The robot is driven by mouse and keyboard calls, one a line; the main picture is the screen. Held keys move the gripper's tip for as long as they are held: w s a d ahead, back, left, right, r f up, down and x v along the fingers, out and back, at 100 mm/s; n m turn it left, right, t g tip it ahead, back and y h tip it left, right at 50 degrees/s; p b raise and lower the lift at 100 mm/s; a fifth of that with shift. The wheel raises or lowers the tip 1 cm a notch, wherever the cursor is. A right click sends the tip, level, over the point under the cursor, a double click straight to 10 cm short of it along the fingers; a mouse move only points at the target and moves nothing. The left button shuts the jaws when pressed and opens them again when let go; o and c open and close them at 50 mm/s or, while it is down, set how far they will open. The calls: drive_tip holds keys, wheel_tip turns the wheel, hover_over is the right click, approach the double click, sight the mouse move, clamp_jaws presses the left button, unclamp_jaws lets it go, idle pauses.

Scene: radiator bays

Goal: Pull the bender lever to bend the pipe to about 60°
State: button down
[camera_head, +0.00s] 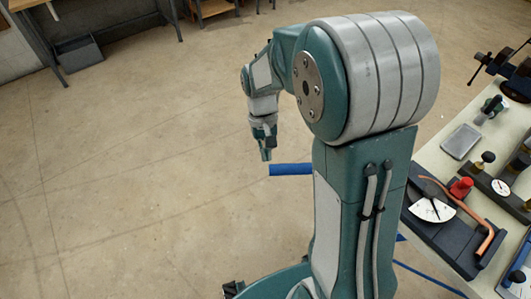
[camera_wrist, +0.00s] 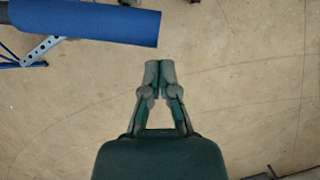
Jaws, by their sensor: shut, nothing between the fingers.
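The bender (camera_head: 447,238) is a dark block on the bench at the right of the head view, with a white dial (camera_head: 432,209) and a red part (camera_head: 461,188).
The bench (camera_head: 433,160) also holds a grey tray (camera_head: 461,141), a small gauge fixture (camera_head: 500,187) and a dark vise (camera_head: 515,80). A perforated metal strip (camera_wrist: 42,50) lies below the grip in the wrist view. The floor at the left is largely open.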

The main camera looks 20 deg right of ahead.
drive_tip(key=shift+s, duration=0.15)
drive_tip(key=shift+a, duration=0.1)
drive_tip(key=s+a+n, duration=0.1)
drive_tip(key=s+a, duration=0.2)
drive_tip(key=s, duration=0.2)
drive_tip(key=shift+s+n+h, duration=0.3)
drive_tip(key=shift+s, duration=0.05)
